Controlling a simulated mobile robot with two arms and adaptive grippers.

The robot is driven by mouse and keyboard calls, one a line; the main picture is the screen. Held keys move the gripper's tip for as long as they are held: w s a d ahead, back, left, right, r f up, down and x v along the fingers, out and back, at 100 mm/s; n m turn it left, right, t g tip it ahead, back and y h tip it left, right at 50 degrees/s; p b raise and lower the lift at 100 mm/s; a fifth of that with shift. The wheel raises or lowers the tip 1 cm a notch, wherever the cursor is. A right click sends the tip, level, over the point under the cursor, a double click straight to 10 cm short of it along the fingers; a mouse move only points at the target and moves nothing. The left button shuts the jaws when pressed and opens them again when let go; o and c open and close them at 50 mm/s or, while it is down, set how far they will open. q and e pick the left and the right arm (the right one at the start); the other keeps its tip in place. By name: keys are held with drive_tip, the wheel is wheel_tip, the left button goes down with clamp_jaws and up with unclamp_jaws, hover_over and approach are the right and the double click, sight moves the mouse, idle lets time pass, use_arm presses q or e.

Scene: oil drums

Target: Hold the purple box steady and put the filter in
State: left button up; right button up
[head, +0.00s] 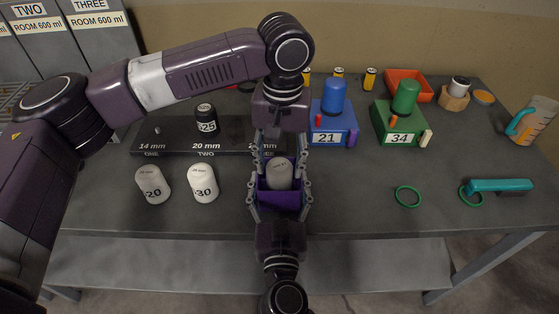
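The purple box (279,201) is near the front edge of the table, at the middle of the head view. A pale grey, round-topped filter (280,174) stands upright at the box's opening; its lower end is hidden by the front wall. My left gripper (280,168) reaches in from behind, its fingers closed in on both sides of the filter. My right gripper (279,190) reaches in from the front, its fingers against the left and right sides of the box. How deep the filter sits cannot be seen.
White cylinders marked 20 (153,186) and 30 (203,184) stand left. Blue box 21 (332,125) and green box 34 (399,125) stand right.

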use_arm(q)
drive_tip(key=shift+o, duration=1.4)
drive_tip(key=shift+r, duration=0.1)
wheel_tip(320, 180, up, 12)
drive_tip(key=shift+d, duration=0.15)
use_arm(e)
drive_tip(key=o, duration=1.3)
